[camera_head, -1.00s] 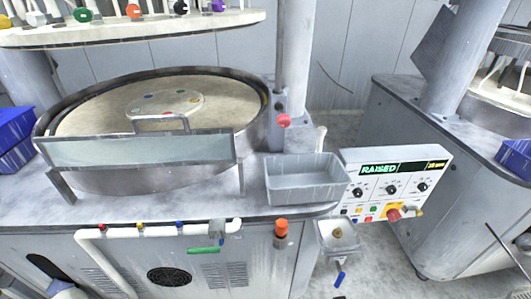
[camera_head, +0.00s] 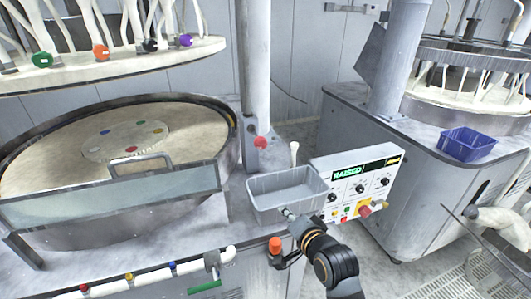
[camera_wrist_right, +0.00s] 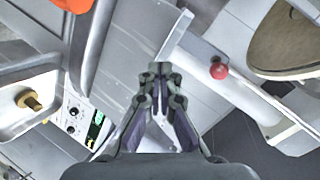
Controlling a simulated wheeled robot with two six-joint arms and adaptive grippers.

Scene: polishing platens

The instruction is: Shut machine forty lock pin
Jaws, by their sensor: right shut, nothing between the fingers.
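A red knob (camera_head: 261,143), likely the lock pin's, sits at the foot of the grey post (camera_head: 256,60) beside the round polishing platen (camera_head: 60,140). It also shows in the right wrist view (camera_wrist_right: 219,71), ahead and right of the fingers, clearly apart from them. My right gripper (camera_head: 287,212) is at the front of the grey tray, below the knob in the head view. Its fingers are closed together and empty in the right wrist view (camera_wrist_right: 160,75). I cannot read a machine number. My left gripper is not in view.
The grey tray (camera_head: 262,200) stands between my right gripper and the knob. A control panel (camera_head: 350,188) showing "RAISED" is to the right. An orange-capped fitting (camera_head: 275,245) is close to my right arm. A second machine with a blue bin (camera_head: 468,144) stands right.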

